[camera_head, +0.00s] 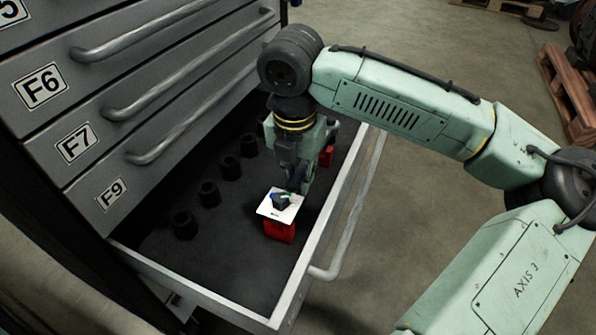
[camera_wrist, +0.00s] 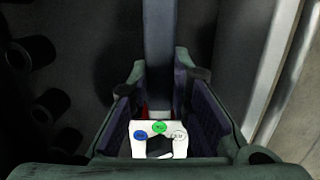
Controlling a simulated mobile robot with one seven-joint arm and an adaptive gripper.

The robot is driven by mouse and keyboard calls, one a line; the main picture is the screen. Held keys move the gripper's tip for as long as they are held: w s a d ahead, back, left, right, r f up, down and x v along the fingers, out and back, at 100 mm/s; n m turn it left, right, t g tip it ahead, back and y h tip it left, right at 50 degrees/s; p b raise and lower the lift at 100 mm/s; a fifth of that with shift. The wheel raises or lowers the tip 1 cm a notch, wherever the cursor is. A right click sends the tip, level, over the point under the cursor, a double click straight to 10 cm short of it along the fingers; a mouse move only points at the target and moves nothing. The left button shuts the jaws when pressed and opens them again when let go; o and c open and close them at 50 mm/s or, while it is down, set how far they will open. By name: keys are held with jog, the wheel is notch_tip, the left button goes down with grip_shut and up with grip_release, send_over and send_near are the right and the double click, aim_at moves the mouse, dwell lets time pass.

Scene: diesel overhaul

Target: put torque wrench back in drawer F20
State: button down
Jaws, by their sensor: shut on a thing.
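My gripper (camera_head: 292,165) points down into an open drawer (camera_head: 335,215). It is shut on a tool that I take to be the torque wrench; a dark bar (camera_wrist: 160,50) of it runs between the fingers in the wrist view. The fingers hide most of the tool. A red block (camera_head: 280,231) with a white plate (camera_head: 271,211) on top shows just in front of the gripper, and another red part (camera_head: 327,156) shows behind it. I cannot tell whether these belong to the wrench or whether it touches the drawer floor. The open drawer's label is not visible.
Several black sockets (camera_head: 209,194) stand in a row in the drawer, left of my gripper. Closed drawers F6 (camera_head: 40,87), F7 (camera_head: 74,143) and F9 (camera_head: 111,193) rise at the left with bar handles. Open floor lies right; wooden pallets (camera_head: 570,95) stand far off.

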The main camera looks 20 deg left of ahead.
jog(key=shift+f, duration=0.1)
dwell(0.3)
jog(key=shift+f+b, duration=0.5)
jog(key=shift+f, duration=0.55)
jog(key=c, duration=1.4)
grip_release()
jog(key=shift+f, duration=0.1)
jog(key=r, duration=0.4)
jog(key=s+r, duration=0.1)
jog(key=r, duration=0.7)
jog(key=shift+s, duration=0.15)
